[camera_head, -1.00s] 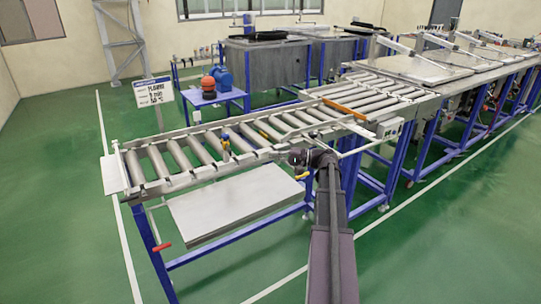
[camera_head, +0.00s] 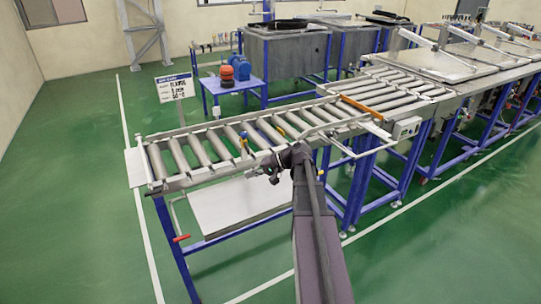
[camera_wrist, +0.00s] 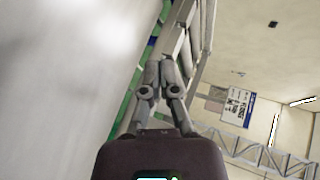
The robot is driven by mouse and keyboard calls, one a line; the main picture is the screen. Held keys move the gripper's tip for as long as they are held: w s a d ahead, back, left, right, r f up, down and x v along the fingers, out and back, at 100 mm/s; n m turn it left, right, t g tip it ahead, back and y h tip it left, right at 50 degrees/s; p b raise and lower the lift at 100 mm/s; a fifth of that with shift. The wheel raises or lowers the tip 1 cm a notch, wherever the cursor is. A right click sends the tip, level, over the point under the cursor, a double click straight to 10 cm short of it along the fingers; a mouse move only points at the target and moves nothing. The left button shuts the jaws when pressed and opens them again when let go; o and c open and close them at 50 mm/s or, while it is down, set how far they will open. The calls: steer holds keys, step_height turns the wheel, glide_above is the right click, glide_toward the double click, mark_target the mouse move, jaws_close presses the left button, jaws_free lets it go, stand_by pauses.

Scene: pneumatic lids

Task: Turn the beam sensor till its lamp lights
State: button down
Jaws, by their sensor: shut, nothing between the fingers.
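A small blue and yellow upright fitting (camera_head: 243,146) stands on the near rail of the roller conveyor. It may be the beam sensor, but it is too small to be sure, and I cannot make out a lamp. A similar yellow piece (camera_head: 281,131) shows toward the far rail. My gripper (camera_head: 270,172) is at the near side of the conveyor, right of and below the blue and yellow fitting in the picture, apart from it. In the wrist view my gripper (camera_wrist: 167,64) is shut with its fingertips together and empty. No sensor is recognisable there.
The roller conveyor (camera_head: 185,183) runs from left to back right. A grey shelf plate (camera_head: 235,203) lies beneath it, and a red-handled lever (camera_head: 181,238) sticks out at its left leg. A control box (camera_head: 406,128) sits at right. Green floor is free in front.

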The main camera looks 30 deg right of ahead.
steer(key=s+a+r+n+g+h+p, duration=0.2)
steer(key=s+a+n+g+h+p, duration=0.1)
steer(key=s+a+h+p, duration=0.2)
steer(key=s+a+r+n+g+h+p, duration=0.3)
steer(key=s+a+h+p, duration=0.3)
steer(key=s+a+p, duration=0.3)
steer(key=a, duration=0.3)
steer(key=shift+a, duration=0.35)
